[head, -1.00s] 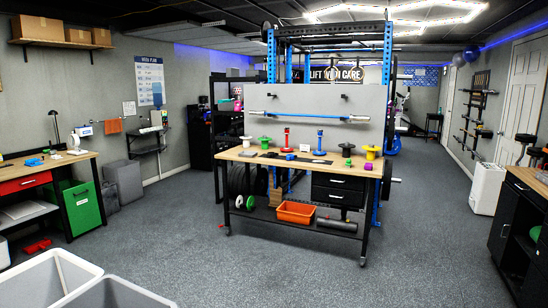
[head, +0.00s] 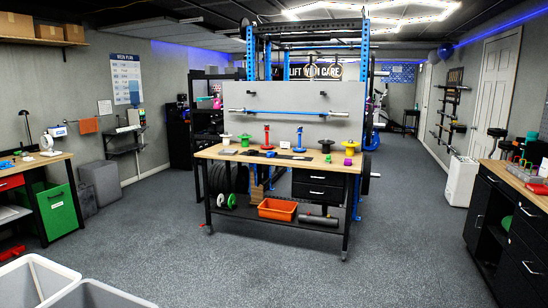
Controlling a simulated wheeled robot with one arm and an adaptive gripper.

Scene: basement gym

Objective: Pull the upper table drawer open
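The wooden-topped workbench (head: 230,157) stands in the middle of the room in the head view. Under the right part of its top is a black unit with two drawers. The upper drawer (head: 305,179) has a pale bar handle and looks shut, flush with the lower drawer (head: 303,191) beneath it. My gripper is not in view, so its state and its place relative to the drawer do not show.
Open grey floor (head: 270,265) lies in front of the bench. White bins (head: 35,280) are at bottom left. A black cabinet (head: 500,225) stands at right. An orange tray (head: 277,209) and a dark roller (head: 318,219) lie on the bench's low shelf.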

